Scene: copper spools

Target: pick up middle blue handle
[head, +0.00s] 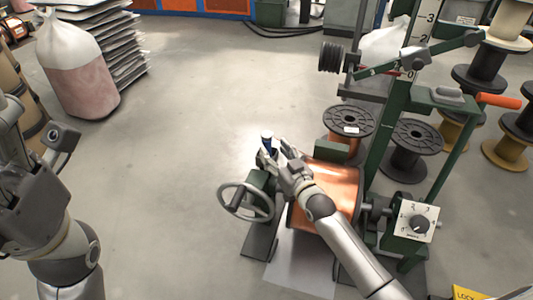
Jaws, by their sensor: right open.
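The blue handle (267,145) stands upright with a pale top at the middle of the green winding machine (258,184), just above the handwheel (246,201). My right gripper (274,151) comes in from the lower right and is open at the handle. Its fingers hide the handle's lower part, and I cannot tell whether they touch it. My left arm is at the left edge, away from the machine. Its gripper (57,150) is partly in view, and its jaws cannot be made out.
A copper-wound spool (336,190) lies in the machine under my right forearm. The floor at left centre is clear; a sack (78,82) stands farther back.

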